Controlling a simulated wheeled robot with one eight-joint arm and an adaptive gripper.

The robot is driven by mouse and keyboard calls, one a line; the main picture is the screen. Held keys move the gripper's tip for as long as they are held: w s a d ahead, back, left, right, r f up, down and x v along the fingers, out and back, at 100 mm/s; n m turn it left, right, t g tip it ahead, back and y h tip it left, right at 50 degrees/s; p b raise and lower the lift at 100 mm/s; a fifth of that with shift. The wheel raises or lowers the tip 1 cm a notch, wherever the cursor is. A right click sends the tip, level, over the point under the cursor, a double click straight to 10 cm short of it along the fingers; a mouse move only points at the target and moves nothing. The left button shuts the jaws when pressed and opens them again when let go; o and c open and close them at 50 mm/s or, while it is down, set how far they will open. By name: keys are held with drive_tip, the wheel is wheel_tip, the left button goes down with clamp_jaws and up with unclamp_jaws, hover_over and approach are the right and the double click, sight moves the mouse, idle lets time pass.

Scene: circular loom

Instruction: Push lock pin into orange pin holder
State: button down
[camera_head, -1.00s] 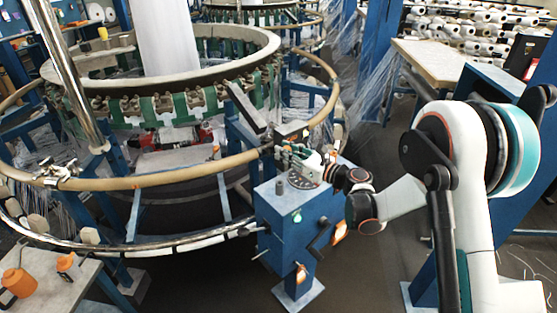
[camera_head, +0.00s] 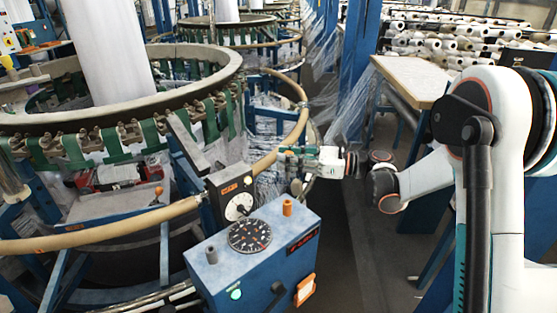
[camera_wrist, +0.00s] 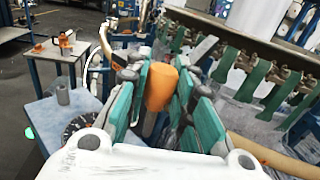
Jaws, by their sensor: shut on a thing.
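My gripper (camera_head: 291,163) has teal pads and hangs above the back right edge of the blue box top, apart from it. In the wrist view my gripper (camera_wrist: 157,100) is shut on an orange-headed piece with a grey shaft below, which appears to be the lock pin (camera_wrist: 160,84). The pads hide part of its sides, and its lower end is hidden behind my palm. A small orange cylinder, which looks like the orange pin holder (camera_head: 288,207), stands upright on the box top below my gripper. I cannot make out its opening.
The blue box (camera_head: 250,280) carries a dial (camera_head: 250,236), a grey cylinder (camera_head: 211,256) and an upright gauge panel (camera_head: 232,197). The loom's tan ring rail (camera_head: 120,227) curves close beside the box. A pale table (camera_head: 415,80) stands behind at the right.

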sight(288, 178)
drive_tip(key=shift+f+b, duration=1.75)
drive_tip(key=shift+f, duration=1.6)
drive_tip(key=shift+f+b, duration=1.25)
drive_tip(key=shift+f+b, duration=1.3)
drive_tip(key=shift+f, duration=0.75)
drive_tip(key=c, duration=1.3)
unclamp_jaws()
drive_tip(key=shift+d, duration=0.1)
drive_tip(key=s+d, duration=0.1)
drive_tip(key=d, duration=1)
drive_tip(key=shift+s+d, duration=0.3)
drive_tip(key=shift+s, duration=0.1)
